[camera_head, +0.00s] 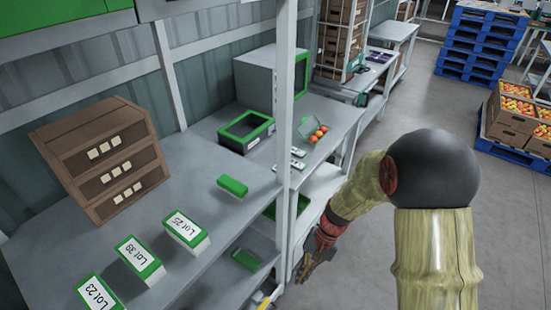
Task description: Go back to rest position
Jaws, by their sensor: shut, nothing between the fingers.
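My gripper (317,262) hangs at the end of my bent arm, in the lower middle of the head view. It is beside the front edge of the shelving, over the aisle floor, clear of the worktop. It is shut and holds nothing. Its fingertips are small and dark in this view. No other object is named by the task.
A grey shelf top (60,255) on the left bears a brown drawer box (100,155), labelled green-and-white boxes (139,258) and a green block (232,186). A metal post (285,110) stands near my gripper. The floor (400,110) is open at right; crates (515,128) stand beyond.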

